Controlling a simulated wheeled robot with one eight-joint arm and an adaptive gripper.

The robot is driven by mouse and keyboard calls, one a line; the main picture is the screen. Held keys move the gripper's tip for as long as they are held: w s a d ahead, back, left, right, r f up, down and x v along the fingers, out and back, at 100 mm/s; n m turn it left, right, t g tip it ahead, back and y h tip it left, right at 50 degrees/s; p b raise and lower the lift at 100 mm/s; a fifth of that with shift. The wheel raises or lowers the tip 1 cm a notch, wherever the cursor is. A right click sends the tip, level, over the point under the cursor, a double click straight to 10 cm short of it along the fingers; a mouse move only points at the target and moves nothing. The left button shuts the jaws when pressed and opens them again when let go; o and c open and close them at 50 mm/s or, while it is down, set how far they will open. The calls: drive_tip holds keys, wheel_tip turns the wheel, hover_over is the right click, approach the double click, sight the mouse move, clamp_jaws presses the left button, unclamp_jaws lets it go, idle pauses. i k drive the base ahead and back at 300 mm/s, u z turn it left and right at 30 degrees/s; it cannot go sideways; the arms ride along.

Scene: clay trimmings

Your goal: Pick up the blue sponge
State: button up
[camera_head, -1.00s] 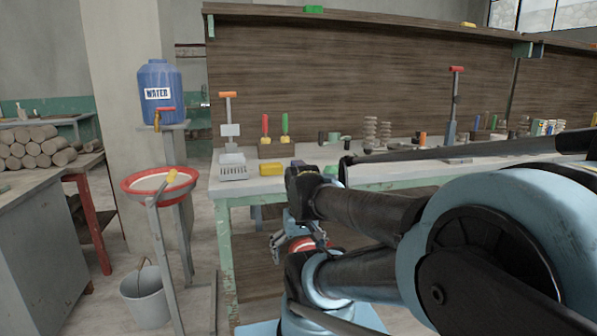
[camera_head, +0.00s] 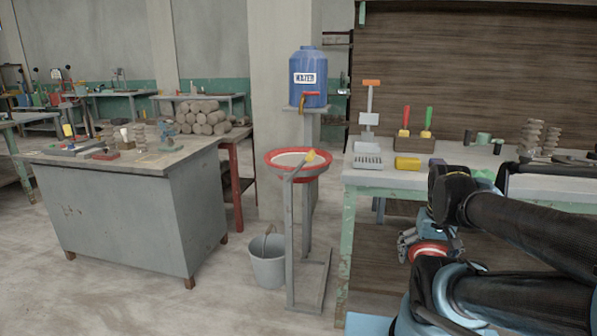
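I cannot make out a blue sponge for sure. A small dark bluish block (camera_head: 437,162) lies on the green-legged workbench (camera_head: 366,178), just right of a yellow block (camera_head: 407,163), and my arm partly covers it. My gripper (camera_head: 407,243) hangs low at the right, in front of the bench and below its top. It is small and partly hidden by my arm, and I see nothing clearly held in it.
A red-rimmed basin (camera_head: 271,160) on a stand and a grey bucket (camera_head: 268,262) stand left of the bench. A grey cabinet (camera_head: 135,215) with tools on top is at the left. The floor in front is clear.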

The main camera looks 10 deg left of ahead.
sight(432, 162)
drive_tip(key=u, duration=1.55)
drive_tip(key=i, duration=0.6)
drive_tip(key=z, duration=2.15)
